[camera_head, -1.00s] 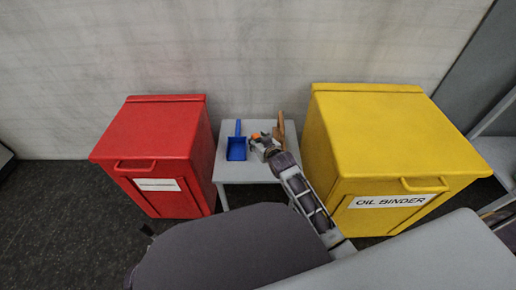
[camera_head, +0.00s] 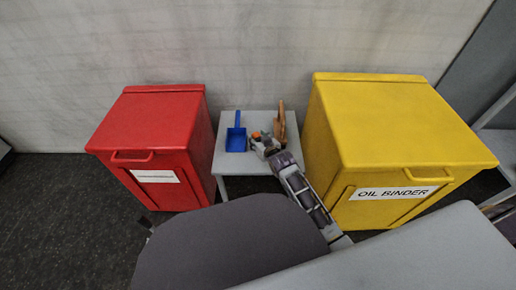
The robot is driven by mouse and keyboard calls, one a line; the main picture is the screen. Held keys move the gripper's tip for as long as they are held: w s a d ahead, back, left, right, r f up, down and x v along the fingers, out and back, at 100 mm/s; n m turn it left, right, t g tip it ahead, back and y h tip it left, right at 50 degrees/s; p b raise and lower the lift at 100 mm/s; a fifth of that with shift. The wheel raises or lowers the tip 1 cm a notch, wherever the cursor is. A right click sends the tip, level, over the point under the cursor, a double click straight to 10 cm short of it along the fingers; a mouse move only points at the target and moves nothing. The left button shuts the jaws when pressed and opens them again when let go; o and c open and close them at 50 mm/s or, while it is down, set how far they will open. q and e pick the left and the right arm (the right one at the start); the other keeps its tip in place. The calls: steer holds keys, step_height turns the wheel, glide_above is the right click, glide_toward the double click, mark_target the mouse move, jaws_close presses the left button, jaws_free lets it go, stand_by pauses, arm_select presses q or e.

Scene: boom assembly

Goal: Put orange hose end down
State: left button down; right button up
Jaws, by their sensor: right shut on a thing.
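My right gripper (camera_head: 265,146) is over the small grey table (camera_head: 229,164), between a blue scoop and a brown wooden-looking tool. It is shut on a small orange piece, the orange hose end (camera_head: 256,134), which shows just beyond the fingers. The gripper and wrist hide most of it, and I cannot tell whether it touches the tabletop. My left gripper is not in view.
A blue dustpan-like scoop (camera_head: 236,139) lies on the table's left. A brown brush-like tool (camera_head: 280,122) stands or leans at its right. A red bin (camera_head: 155,128) is left of the table; a yellow oil binder bin (camera_head: 395,125) is right.

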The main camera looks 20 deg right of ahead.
stand_by(0.3)
steer(key=shift+f+b, duration=1.05)
steer(key=shift+f, duration=1.4)
steer(key=shift+f, duration=0.1)
steer(key=o, duration=1.1)
steer(key=shift+c, duration=0.2)
